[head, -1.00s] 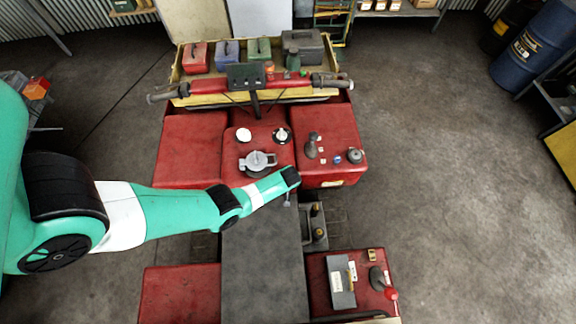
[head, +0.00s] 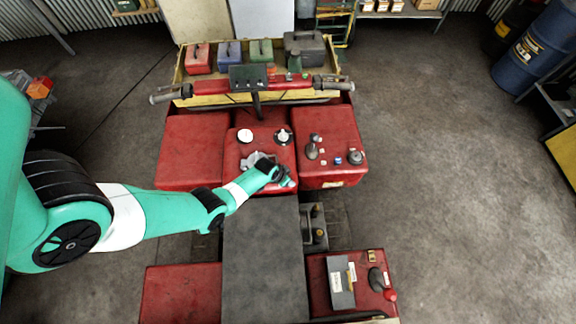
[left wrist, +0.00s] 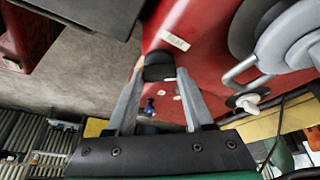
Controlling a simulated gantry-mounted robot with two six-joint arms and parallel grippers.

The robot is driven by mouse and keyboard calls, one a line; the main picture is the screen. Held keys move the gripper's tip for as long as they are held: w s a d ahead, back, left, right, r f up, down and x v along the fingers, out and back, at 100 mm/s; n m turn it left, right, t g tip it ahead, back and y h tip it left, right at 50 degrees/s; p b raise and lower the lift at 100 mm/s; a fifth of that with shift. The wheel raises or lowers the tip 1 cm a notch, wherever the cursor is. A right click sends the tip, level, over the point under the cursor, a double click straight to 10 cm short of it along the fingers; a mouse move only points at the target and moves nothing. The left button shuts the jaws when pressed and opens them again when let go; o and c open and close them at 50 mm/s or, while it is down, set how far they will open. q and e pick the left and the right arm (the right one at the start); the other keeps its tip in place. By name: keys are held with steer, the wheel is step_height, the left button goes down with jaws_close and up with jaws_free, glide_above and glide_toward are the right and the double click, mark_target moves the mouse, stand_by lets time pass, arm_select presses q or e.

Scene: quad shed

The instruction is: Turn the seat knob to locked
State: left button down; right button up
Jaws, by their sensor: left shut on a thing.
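A black knob (left wrist: 158,67) sits at the edge of the red body panel in the left wrist view, close to a small white label. It looks like the seat knob, but I cannot read its setting. My left gripper (left wrist: 160,98) has its two grey fingers on either side of the knob and is shut on it. In the head view my left gripper (head: 288,183) is at the rear edge of the red centre panel, just ahead of the dark seat (head: 264,255). The knob is hidden there by my wrist. My right gripper is in neither view.
A grey round cap with a handle (head: 252,158) is partly behind my wrist. Small levers and knobs (head: 312,150) stand on the right red panel. Handlebars (head: 255,90) lie further forward.

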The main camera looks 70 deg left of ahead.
arm_select(q)
steer(key=m+h+b, duration=0.1)
steer(key=m, duration=0.2)
steer(key=shift+a+m, duration=0.15)
steer(key=shift+m, duration=0.15)
steer(key=shift+m+h, duration=0.9)
steer(key=shift+m, duration=0.9)
steer(key=shift+c, duration=1.7)
jaws_free()
steer(key=shift+o, duration=0.3)
steer(key=shift+r, duration=0.1)
